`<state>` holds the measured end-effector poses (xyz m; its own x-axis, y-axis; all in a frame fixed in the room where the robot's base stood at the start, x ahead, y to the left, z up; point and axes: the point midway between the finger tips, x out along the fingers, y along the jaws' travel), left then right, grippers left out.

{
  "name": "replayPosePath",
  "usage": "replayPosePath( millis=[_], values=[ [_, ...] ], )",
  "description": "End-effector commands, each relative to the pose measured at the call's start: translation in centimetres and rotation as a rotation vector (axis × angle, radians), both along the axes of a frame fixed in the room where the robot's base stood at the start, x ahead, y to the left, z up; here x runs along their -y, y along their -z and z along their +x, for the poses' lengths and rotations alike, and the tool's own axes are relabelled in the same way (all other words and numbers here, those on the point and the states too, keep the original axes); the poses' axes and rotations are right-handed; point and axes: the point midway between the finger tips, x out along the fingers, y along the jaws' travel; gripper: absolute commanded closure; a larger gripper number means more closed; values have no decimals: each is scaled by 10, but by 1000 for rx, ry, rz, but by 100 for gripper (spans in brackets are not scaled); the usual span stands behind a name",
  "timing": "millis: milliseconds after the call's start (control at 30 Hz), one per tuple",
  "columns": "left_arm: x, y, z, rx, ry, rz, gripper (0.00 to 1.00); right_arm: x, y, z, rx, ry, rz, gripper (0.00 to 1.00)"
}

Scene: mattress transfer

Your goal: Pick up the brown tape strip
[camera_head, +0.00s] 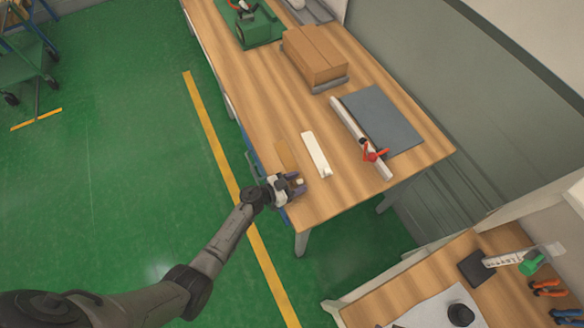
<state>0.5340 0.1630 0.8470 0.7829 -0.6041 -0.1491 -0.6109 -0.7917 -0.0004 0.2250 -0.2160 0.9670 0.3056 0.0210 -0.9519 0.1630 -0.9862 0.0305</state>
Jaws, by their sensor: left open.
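The brown tape strip (285,154) lies flat near the left edge of the wooden table, only slightly darker than the wood. My left gripper (299,182) is at the table's left edge, just below the near end of the strip in the picture. Its jaws are open, and I see nothing held in them. The gripper may hide a little of the strip's near end. I cannot tell how high the gripper is above the table. My right gripper is not in view.
On the wooden table (258,92), a white bar (316,154) lies right of the strip. Beyond it are a long white rail with a red clamp (373,152), a grey mat (385,118) and a cardboard box (316,54). A second table (390,308) stands at lower right.

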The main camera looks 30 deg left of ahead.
Motion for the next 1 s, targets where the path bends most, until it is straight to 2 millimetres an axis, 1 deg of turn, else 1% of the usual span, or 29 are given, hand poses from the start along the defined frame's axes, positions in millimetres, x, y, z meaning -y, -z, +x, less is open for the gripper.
replayPosePath(
  millis=[100,600,633,867,1000],
  values=[
    [0,0,0,0,0,0,50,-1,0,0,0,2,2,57],
    [0,0,0,0,0,0,98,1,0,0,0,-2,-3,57],
    [0,0,0,0,0,0,100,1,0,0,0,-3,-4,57],
    [0,0,0,0,0,0,100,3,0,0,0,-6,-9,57],
    [0,-4,0,-1,0,1,100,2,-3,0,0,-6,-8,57]
  ],
)
